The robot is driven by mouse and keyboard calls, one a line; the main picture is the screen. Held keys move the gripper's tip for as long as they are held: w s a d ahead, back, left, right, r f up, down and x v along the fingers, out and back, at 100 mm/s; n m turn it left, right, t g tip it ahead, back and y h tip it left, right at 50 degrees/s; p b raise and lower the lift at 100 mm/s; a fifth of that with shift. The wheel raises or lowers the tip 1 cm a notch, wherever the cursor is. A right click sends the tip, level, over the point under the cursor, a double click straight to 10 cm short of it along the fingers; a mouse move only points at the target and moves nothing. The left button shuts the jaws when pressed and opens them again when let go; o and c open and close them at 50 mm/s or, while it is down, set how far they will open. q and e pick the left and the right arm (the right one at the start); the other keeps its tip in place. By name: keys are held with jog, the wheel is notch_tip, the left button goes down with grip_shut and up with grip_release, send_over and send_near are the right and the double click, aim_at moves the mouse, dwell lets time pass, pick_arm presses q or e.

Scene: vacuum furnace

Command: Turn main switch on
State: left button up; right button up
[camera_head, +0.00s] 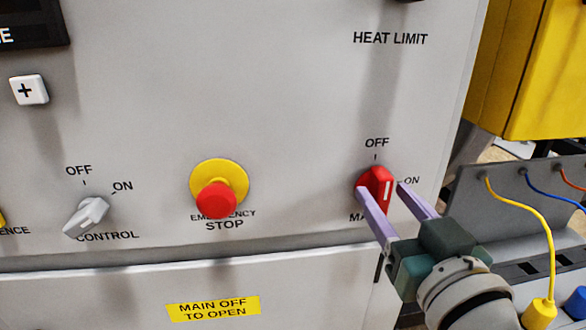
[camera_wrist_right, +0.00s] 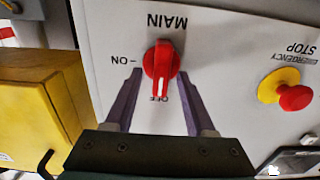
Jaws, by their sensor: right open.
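The main switch (camera_head: 376,185) is a red rotary knob on the grey panel, low at the right, with OFF above it and ON to its right. In the right wrist view the knob (camera_wrist_right: 161,66) appears upside down, its white mark pointing to OFF. My right gripper (camera_head: 382,188) is open, with one purple finger on each side of the knob. In the wrist view both fingers show apart from it, with gaps on both sides. The gripper partly covers the MAIN label in the head view. My left gripper is not in view.
A red emergency stop button (camera_head: 216,199) on a yellow base sits left of the switch. A grey control knob (camera_head: 87,216) is farther left. A yellow box (camera_head: 535,75) and a bracket with coloured cables (camera_head: 515,205) stand to the right.

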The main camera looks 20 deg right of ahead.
jog(key=shift+w+d, duration=0.1)
jog(key=shift+w, duration=0.5)
grip_shut()
